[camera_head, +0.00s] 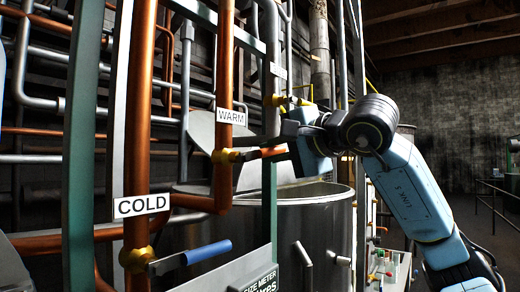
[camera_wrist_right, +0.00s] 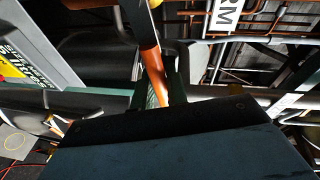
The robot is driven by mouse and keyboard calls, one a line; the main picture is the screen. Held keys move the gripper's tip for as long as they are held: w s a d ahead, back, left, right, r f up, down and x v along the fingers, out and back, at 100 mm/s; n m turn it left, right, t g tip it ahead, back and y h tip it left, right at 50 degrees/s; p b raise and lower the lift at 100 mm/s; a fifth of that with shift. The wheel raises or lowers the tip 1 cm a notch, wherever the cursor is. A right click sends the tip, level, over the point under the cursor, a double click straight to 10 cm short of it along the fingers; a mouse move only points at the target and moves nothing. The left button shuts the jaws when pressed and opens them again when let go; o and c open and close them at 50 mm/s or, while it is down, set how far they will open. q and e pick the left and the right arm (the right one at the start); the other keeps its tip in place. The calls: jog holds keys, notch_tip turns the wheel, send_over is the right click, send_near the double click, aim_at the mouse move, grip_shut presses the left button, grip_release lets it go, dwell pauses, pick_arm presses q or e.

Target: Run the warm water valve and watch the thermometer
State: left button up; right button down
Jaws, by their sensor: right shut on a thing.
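The warm water valve (camera_head: 222,156) sits on a copper pipe below the WARM sign (camera_head: 231,117) in the head view. Its orange handle (camera_head: 262,153) points right, about level. My right gripper (camera_head: 288,150) is shut on the handle's outer end. In the right wrist view the orange handle (camera_wrist_right: 153,72) runs between the fingers of my right gripper (camera_wrist_right: 158,92). The WARM sign is partly cut off there (camera_wrist_right: 226,14). I cannot make out a thermometer in either view. My left gripper is not in view.
The cold valve's blue handle (camera_head: 207,252) points right below the COLD sign (camera_head: 141,206). A large metal tank (camera_head: 318,225) stands behind and below my right gripper. Green uprights (camera_head: 80,140) and many pipes crowd the left. The right side is more open.

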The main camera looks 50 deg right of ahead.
jog(key=shift+d+f+m+y, duration=0.1)
jog(key=shift+f+m+y, duration=0.2)
jog(key=shift+f+m, duration=0.45)
jog(key=shift+g, duration=0.3)
jog(key=c, duration=1.4)
grip_release()
jog(key=shift+c, duration=0.2)
jog(key=shift+r, duration=0.1)
jog(key=v, duration=1.3)
jog(key=shift+s+b, duration=0.25)
jog(key=shift+b, duration=0.05)
